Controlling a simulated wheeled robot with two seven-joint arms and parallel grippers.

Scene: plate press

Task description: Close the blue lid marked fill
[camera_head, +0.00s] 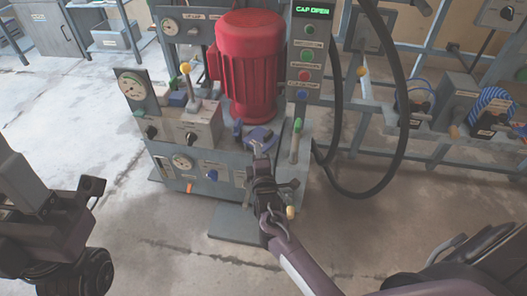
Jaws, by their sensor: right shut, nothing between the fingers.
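A blue lid (260,133) sits on top of the grey press unit, just in front of the red motor (249,60). I cannot read a fill mark on it. My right gripper (258,150) reaches up from below, shut and empty, with its tips at the near edge of the lid. I cannot tell whether they touch. The gripper hides part of the lid and of the unit's front. A green display (314,10) reads "CAP OPEN". My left gripper (93,188) is at the lower left, away from the unit; its fingers are unclear.
A lever with a yellow knob (186,68) stands left of the motor, and a green-topped handle (297,126) right of the lid. A button panel (306,62) and black hoses (398,100) are at the right.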

